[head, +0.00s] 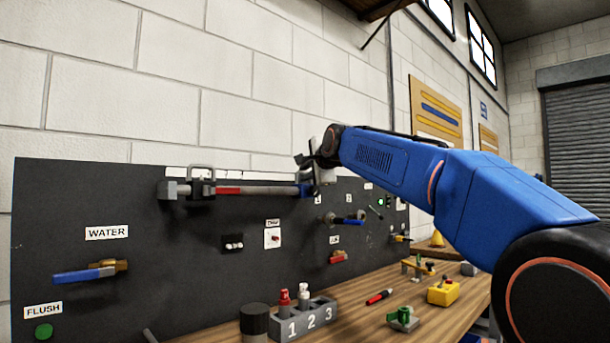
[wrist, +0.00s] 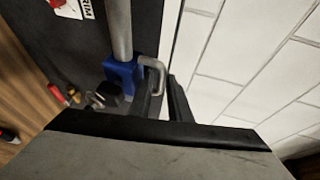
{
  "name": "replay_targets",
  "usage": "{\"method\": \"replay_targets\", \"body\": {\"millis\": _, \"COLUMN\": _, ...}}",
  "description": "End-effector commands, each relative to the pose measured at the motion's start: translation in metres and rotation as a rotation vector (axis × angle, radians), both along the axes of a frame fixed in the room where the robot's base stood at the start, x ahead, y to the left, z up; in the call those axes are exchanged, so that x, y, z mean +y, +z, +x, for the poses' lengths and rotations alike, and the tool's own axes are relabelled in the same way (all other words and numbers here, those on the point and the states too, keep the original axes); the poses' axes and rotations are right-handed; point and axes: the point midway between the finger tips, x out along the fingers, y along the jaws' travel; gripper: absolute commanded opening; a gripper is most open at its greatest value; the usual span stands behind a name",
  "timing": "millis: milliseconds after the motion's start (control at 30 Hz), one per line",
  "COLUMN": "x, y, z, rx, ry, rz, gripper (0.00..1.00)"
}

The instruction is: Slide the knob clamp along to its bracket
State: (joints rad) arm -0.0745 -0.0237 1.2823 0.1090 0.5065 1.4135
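The blue clamp (wrist: 122,75) sits on the grey rail (wrist: 118,30) in the wrist view, with a black knob (wrist: 107,92) and a bent silver handle (wrist: 152,66) at its side. In the head view the blue clamp (head: 305,190) is at the rail's right end, partly hidden by my gripper (head: 309,161). In the wrist view my gripper's two dark fingers (wrist: 166,98) stand apart beside the clamp, close to the handle. I cannot tell whether they touch it. A black bracket-like piece (head: 201,189) with a loop on top is at the rail's left end, by a grey end block (head: 172,189).
The rail (head: 265,190), with a red band, runs along the dark panel (head: 130,230). Below it are a blue-handled valve (head: 85,274), switches and labels. The wooden bench (head: 350,315) holds a numbered block (head: 303,319), a marker (head: 379,297) and a yellow box (head: 443,292).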

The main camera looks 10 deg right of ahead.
Motion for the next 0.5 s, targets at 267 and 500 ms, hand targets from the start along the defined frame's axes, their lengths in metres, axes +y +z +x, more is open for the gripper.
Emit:
{"method": "replay_targets", "body": {"millis": 267, "x": -0.007, "y": 0.01, "z": -0.048, "rx": -0.002, "ry": -0.001, "rz": 0.0, "gripper": 0.17}}
{"method": "replay_targets", "body": {"millis": 500, "x": -0.013, "y": 0.019, "z": -0.092, "rx": -0.002, "ry": -0.002, "rz": 0.0, "gripper": 0.17}}
